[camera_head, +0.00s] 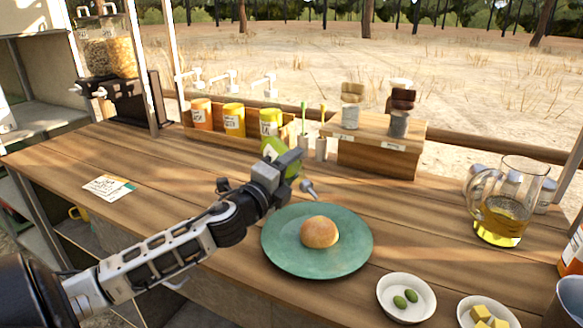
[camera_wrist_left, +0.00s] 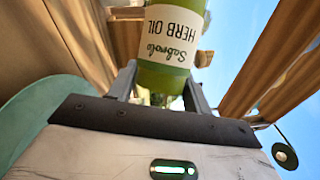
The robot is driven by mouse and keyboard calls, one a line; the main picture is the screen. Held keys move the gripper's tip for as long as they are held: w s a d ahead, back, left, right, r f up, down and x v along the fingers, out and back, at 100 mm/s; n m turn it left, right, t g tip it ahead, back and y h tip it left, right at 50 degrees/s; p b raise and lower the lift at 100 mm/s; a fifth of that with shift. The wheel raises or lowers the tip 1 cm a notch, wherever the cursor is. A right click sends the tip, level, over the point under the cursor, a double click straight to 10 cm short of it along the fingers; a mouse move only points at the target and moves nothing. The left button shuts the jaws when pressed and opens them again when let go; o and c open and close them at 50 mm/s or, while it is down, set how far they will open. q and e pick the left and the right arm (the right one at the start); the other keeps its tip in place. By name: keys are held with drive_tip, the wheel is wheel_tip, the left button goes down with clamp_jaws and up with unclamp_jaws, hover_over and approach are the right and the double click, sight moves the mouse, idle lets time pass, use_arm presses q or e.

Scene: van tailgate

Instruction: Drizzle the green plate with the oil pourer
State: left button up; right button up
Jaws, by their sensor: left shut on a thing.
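The green plate (camera_head: 285,255) lies on the wooden counter with a round bun (camera_head: 319,232) at its middle. My left gripper (camera_head: 287,166) is shut on the oil pourer (camera_head: 272,149), a green bottle with a metal spout, above the counter just beyond the plate. The bottle is tilted, with its spout (camera_head: 308,188) pointing down and right near the plate's far rim. In the left wrist view the bottle (camera_wrist_left: 170,45) shows its "HERB OIL" label upside down between the fingers. No oil stream is visible. My right gripper is in neither view.
Small bowls with olives (camera_head: 404,300) and yellow cubes (camera_head: 486,314) stand at the front right. A glass jug of oil (camera_head: 502,210) stands at the right. Labelled tins (camera_head: 234,120) and a wooden spice stand (camera_head: 375,150) line the back. The counter's left is mostly clear.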

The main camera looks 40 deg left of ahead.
use_arm(q)
drive_tip(key=shift+d+r, duration=0.1)
drive_tip(key=shift+s+d, duration=0.25)
drive_tip(key=shift+d, duration=0.1)
drive_tip(key=shift+w+d+p, duration=0.1)
drive_tip(key=shift+w+p, duration=0.1)
drive_tip(key=shift+p, duration=0.1)
drive_tip(key=shift+w+d, duration=0.15)
drive_tip(key=shift+w, duration=0.1)
drive_tip(key=shift+a, duration=0.35)
idle(0.3)
